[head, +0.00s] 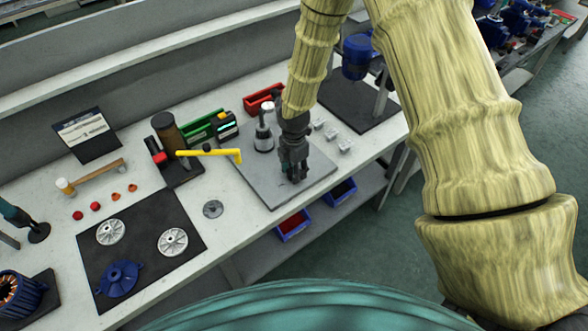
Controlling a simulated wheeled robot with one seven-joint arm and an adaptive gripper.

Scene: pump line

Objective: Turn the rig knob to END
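A black and silver upright fixture (264,136) stands on the plate, just left of my gripper. I cannot make out a rig knob or an END mark; whatever is under the fingers is hidden.
A red bin (262,99) stands behind. Small pale metal blocks (331,134) lie right of my gripper. A black mat (145,232) holds discs and a blue housing (120,279).

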